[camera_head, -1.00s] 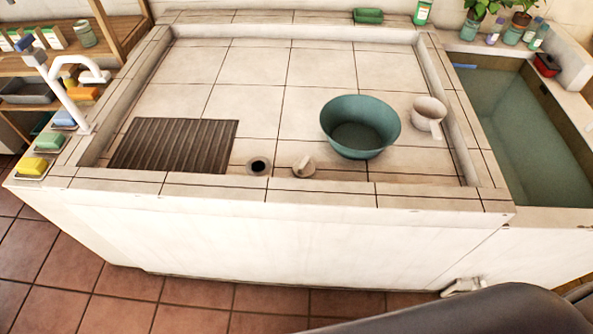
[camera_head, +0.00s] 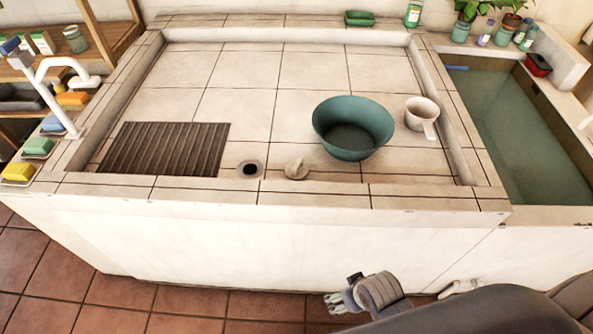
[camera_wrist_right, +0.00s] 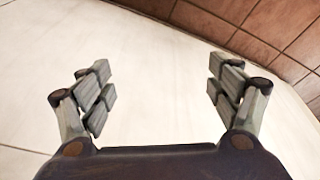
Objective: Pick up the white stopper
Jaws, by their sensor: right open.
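The white stopper (camera_head: 296,169) lies on the tiled basin floor near its front rim, just right of the dark round drain hole (camera_head: 250,169). My right gripper (camera_head: 335,303) is low in front of the basin's outer front wall, below and apart from the stopper. In the right wrist view my right gripper (camera_wrist_right: 160,88) is open, with nothing between its fingers. That view shows pale wall and brown floor tiles, and no stopper. My left gripper is not in view.
A teal bowl (camera_head: 353,128) and a white dipper (camera_head: 422,117) stand right of the stopper. A dark ribbed board (camera_head: 163,149) lies left of the drain. The basin's raised front rim (camera_head: 320,194) stands between my right gripper and the stopper. A water tank (camera_head: 520,140) is at right.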

